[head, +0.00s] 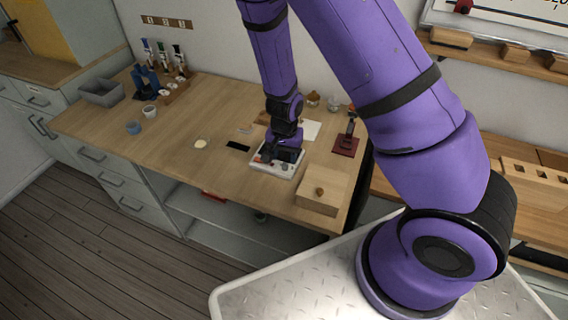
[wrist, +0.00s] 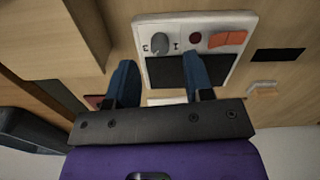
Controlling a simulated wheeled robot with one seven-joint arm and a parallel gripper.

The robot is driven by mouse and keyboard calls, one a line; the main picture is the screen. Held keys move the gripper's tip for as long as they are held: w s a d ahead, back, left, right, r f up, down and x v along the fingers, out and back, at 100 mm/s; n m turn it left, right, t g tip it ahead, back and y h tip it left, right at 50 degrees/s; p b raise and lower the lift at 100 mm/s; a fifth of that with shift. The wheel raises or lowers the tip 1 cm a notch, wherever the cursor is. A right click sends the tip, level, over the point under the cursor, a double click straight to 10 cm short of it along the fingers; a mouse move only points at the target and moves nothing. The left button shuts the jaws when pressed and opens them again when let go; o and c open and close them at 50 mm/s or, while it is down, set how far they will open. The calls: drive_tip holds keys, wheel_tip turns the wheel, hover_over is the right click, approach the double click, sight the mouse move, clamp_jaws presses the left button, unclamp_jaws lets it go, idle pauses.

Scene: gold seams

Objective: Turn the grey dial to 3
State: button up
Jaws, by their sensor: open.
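The grey dial (wrist: 159,43) sits on a white panel (wrist: 240,20) in the wrist view, near the panel's left edge, with small dark marks beside it that I cannot read. My gripper (wrist: 158,72) is open, its two blue fingers apart below the dial in the picture. No finger visibly touches the dial. In the head view the white panel (head: 264,167) lies on the wooden table, and my gripper (head: 281,150) is over it and hides much of it. The dial cannot be made out there.
On the panel are a red round button (wrist: 195,38), an orange switch (wrist: 228,39) and a dark screen (wrist: 165,71). The table's left front is mostly clear.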

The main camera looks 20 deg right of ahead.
sight(285, 165)
drive_tip(key=shift+f, duration=2.2)
clamp_jaws()
